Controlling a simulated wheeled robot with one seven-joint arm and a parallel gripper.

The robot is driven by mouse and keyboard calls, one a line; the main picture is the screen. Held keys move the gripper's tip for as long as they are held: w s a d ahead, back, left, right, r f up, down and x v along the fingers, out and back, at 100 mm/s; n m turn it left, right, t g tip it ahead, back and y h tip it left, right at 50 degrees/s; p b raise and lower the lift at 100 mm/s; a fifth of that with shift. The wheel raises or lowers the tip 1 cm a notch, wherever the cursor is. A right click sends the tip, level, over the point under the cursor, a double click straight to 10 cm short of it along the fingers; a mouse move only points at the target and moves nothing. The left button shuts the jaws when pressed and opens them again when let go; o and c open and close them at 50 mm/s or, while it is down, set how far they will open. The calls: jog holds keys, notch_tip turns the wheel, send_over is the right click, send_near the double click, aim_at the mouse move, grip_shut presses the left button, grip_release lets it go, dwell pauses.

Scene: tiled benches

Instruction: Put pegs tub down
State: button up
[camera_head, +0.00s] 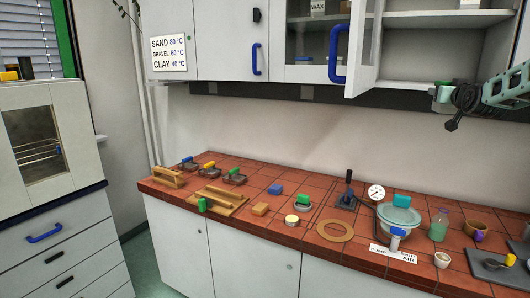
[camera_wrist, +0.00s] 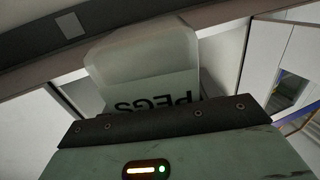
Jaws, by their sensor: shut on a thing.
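The pegs tub (camera_wrist: 148,70) is a pale, translucent tub with "PEGS" in dark letters, upside down in the wrist view. My gripper (camera_wrist: 155,118) is shut on it, and the tub stands out beyond the gripper's dark edge. The fingertips are not clearly visible. In the head view my gripper (camera_head: 458,100) is at the right, raised above the bench in front of the wall cupboards. A small pale and green shape at its end is too small to name surely. The tub's contents are hidden.
A cupboard door (camera_head: 365,50) hangs open beside shelves (camera_head: 425,18). Bare tiles show between items.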

jog(key=s+a+f+n+y+b, duration=0.1)
jog(key=s+a+f, duration=0.1)
jog(key=a+f, duration=0.6)
jog(key=s+a+f+n+y+b, duration=0.15)
jog(key=a+f, duration=0.25)
jog(key=f, duration=0.9)
jog(key=s+a+f+y+b, duration=0.1)
jog(key=s+a+f+y, duration=0.1)
jog(key=a+f, duration=0.6)
jog(key=s+a+f+b, duration=0.2)
jog(key=s+a+f, duration=0.5)
jog(key=s+f, duration=0.35)
jog(key=s+f+n, duration=0.1)
jog(key=s+f, duration=1.5)
jog(key=shift+a+f+t+y, duration=0.3)
jog(key=shift+a+t+y, duration=0.05)
jog(key=shift+t, duration=0.05)
jog(key=shift+d, duration=0.2)
jog(key=shift+a, duration=0.15)
